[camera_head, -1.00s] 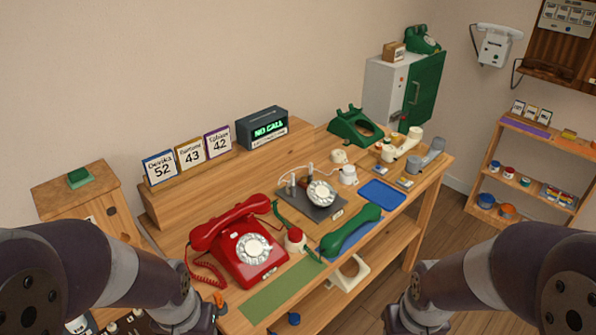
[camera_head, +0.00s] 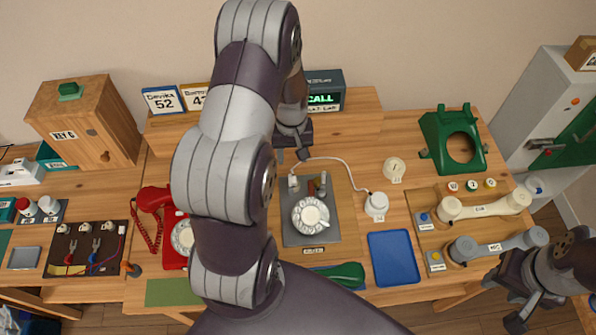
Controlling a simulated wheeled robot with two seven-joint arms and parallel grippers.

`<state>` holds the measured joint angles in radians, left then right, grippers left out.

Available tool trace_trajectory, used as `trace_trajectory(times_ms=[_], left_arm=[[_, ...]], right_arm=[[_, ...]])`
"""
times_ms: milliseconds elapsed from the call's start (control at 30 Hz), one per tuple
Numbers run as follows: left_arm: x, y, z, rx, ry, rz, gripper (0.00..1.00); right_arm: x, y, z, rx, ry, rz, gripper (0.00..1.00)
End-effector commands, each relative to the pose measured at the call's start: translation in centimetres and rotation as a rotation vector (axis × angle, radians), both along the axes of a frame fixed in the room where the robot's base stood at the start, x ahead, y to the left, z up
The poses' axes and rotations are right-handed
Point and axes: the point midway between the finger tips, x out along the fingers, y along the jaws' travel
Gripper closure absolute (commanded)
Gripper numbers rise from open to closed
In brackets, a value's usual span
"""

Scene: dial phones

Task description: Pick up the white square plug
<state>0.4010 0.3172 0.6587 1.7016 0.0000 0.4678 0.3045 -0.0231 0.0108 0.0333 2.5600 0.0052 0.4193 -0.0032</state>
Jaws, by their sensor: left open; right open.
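A grey dial board (camera_head: 312,236) with a white dial lies mid-table. At its back left edge stands a small white block (camera_head: 293,184), which looks like the white square plug. A white cord curves from near it to a round white piece (camera_head: 376,205) on the right. My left gripper (camera_head: 291,156) is open and empty, pointing down just behind and above the white block, apart from it as far as I can tell. My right gripper (camera_head: 516,305) is open and empty at the lower right, off the table's front.
A red phone (camera_head: 174,255) is partly hidden behind my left arm. A blue tray (camera_head: 394,258), a green phone body (camera_head: 455,145) and two handsets on boards are to the right. A display box (camera_head: 324,90) and name cards stand at the back.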

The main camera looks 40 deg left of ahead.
Motion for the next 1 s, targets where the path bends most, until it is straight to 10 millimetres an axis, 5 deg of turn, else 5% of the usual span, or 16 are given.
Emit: trace_trajectory(times_ms=[500, 767, 900, 1000], left_arm=[[0.0, -0.2, -8.5, 0.001, -0.001, -0.005, 0.51], [0.1, -0.2, -9.1, 0.002, -0.004, -0.005, 0.51], [0.1, -0.2, -9.1, 0.002, -0.004, -0.005, 0.93], [0.1, -0.2, -9.1, 0.002, -0.004, -0.006, 1.0]], right_arm=[[0.0, 0.0, 1.8, 0.0, 0.0, 0.0, 0.57], [0.0, 0.0, 1.8, 0.0, 0.0, 0.0, 0.57], [0.0, 0.0, 1.8, 0.0, 0.0, 0.0, 0.57], [0.0, 0.0, 1.8, 0.0, 0.0, 0.0, 0.57]])
